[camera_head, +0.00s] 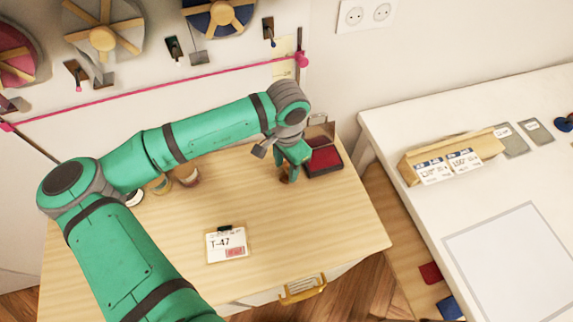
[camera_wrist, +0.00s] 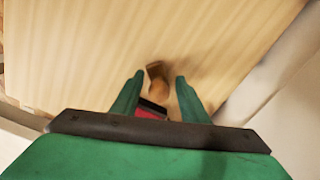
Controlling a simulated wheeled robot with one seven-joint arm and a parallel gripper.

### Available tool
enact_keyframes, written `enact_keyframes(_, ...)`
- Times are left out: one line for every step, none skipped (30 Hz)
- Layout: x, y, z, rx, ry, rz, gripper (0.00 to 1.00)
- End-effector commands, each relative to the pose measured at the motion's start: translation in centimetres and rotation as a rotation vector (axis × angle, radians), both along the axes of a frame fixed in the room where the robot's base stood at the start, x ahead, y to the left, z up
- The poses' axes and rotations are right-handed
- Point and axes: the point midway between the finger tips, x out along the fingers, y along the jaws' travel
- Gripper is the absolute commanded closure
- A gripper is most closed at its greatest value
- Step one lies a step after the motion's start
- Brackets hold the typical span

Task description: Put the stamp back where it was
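The stamp (camera_wrist: 158,87) is a small brown wooden piece, seen between and just beyond my fingertips in the wrist view. In the head view it shows as a brown bit (camera_head: 284,177) under my gripper (camera_head: 293,165), partly hidden by it. My green fingers (camera_wrist: 159,80) are apart, with gaps on both sides of the stamp. The red ink pad (camera_head: 325,159) lies in an open dark case on the table's right, right beside my gripper. Part of its red (camera_wrist: 150,112) shows in the wrist view.
A card marked T-47 (camera_head: 227,244) with a red print lies on the wooden table (camera_head: 300,235). Small jars (camera_head: 187,176) stand behind my arm. A white table (camera_head: 420,122) with a card holder (camera_head: 452,157) is at right. The wooden table's front right is clear.

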Motion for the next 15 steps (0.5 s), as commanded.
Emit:
enact_keyframes(0.0, 0.0, 0.0, 0.000, 0.000, 0.000, 0.59)
enact_keyframes(0.0, 0.0, 0.0, 0.000, 0.000, 0.000, 0.59)
enact_keyframes(0.0, 0.0, 0.0, 0.000, 0.000, 0.000, 0.59)
enact_keyframes(0.0, 0.0, 0.0, 0.000, 0.000, 0.000, 0.59)
enact_keyframes(0.0, 0.0, 0.0, 0.000, 0.000, 0.000, 0.59)
enact_keyframes(0.0, 0.0, 0.0, 0.000, 0.000, 0.000, 0.59)
enact_keyframes(0.0, 0.0, 0.0, 0.000, 0.000, 0.000, 0.59)
enact_keyframes(0.0, 0.0, 0.0, 0.000, 0.000, 0.000, 0.59)
enact_keyframes(0.0, 0.0, 0.1, 0.001, -0.001, -0.001, 0.59)
enact_keyframes(0.0, -0.1, 0.2, 0.001, -0.001, -0.001, 0.59)
enact_keyframes(0.0, 0.0, 0.3, 0.001, -0.001, -0.002, 0.59)
enact_keyframes(0.0, -0.1, 0.6, 0.000, -0.002, -0.002, 0.59)
enact_keyframes(0.0, -0.1, 0.9, 0.000, -0.002, -0.002, 0.59)
enact_keyframes(0.1, -0.1, 1.3, 0.000, -0.002, -0.002, 0.59)
enact_keyframes(0.1, -0.1, 1.9, 0.000, -0.003, -0.002, 0.59)
